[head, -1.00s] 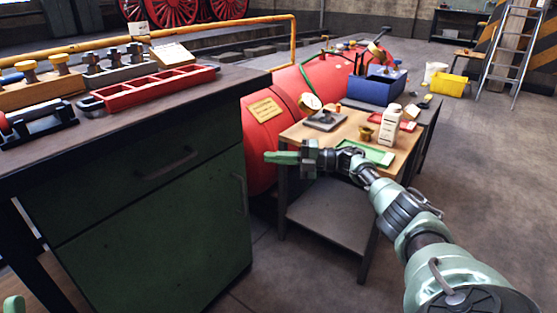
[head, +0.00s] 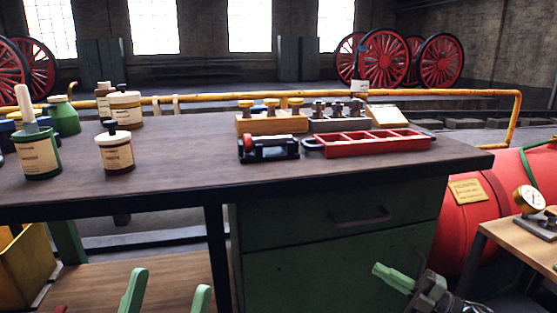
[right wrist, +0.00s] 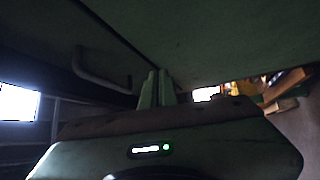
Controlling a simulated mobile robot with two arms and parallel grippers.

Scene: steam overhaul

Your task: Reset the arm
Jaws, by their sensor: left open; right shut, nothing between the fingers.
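My left gripper (head: 168,296) shows at the bottom of the head view. Its two green fingers point up and stand apart, with nothing between them. It is in front of the dark workbench (head: 170,190), below the top. My right gripper (head: 394,279) is at the lower right of the head view, in front of the bench's green drawer cabinet (head: 335,260). Its green fingers are together and empty. In the right wrist view the closed fingers (right wrist: 157,86) point up close to the green cabinet, with a drawer handle (right wrist: 100,78) to their left.
A red boiler (head: 468,225) and a small wooden table (head: 520,248) are at right.

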